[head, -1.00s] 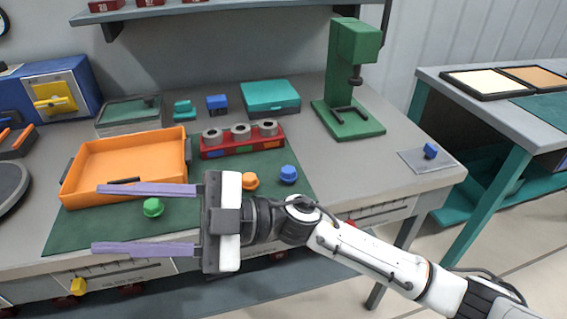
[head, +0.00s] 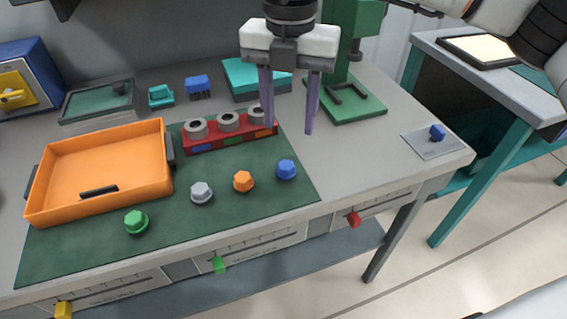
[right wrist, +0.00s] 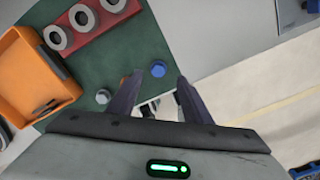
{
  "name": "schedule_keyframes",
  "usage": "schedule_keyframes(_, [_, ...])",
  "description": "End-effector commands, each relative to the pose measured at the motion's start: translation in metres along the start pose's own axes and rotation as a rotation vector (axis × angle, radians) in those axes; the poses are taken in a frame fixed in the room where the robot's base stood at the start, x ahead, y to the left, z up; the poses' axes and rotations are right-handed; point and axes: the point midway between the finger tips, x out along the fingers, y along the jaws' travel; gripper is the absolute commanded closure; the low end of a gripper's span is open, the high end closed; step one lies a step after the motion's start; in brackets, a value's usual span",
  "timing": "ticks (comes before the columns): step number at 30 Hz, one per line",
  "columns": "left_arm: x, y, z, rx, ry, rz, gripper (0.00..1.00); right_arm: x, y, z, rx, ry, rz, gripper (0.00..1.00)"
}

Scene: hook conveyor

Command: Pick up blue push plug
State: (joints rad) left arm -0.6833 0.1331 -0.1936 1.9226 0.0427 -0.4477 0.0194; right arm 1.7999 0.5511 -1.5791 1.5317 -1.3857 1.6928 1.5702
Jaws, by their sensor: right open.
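The blue push plug (head: 287,169) stands on the dark green mat (head: 250,205), at the right end of a row of plugs. It also shows in the right wrist view (right wrist: 157,68), just beyond the fingertips. My right gripper (head: 289,128) points down with its two purple fingers apart and nothing between them. In the head view its fingertips appear above and behind the blue plug, near the right end of the red holder, and apart from the plug. The right wrist view also shows this gripper (right wrist: 168,74). My left gripper is not in view.
An orange plug (head: 243,181), a grey plug (head: 202,193) and a green plug (head: 136,222) stand left of the blue one. Behind are the red holder (head: 228,139) with grey rings and a green press (head: 345,105). An orange tray (head: 100,172) lies left.

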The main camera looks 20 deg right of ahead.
Motion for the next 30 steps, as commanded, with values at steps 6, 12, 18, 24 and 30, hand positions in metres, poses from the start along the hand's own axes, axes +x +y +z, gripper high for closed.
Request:
schedule_keyframes(6, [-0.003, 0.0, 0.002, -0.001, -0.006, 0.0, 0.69, 0.033, 0.0, -0.002, -0.003, 0.005, 0.0, 0.55])
schedule_keyframes(12, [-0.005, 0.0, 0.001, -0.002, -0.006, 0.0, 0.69, 0.047, 0.001, -0.006, -0.006, 0.007, 0.001, 0.55])
schedule_keyframes(18, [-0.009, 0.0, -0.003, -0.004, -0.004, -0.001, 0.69, 0.076, 0.001, -0.015, -0.005, 0.008, 0.001, 0.55])
schedule_keyframes(24, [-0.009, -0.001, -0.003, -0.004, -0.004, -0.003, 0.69, 0.091, 0.002, -0.015, -0.005, 0.007, 0.003, 0.55])
schedule_keyframes(30, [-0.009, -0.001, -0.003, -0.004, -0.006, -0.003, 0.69, 0.092, 0.002, -0.015, -0.006, 0.006, 0.003, 0.57])
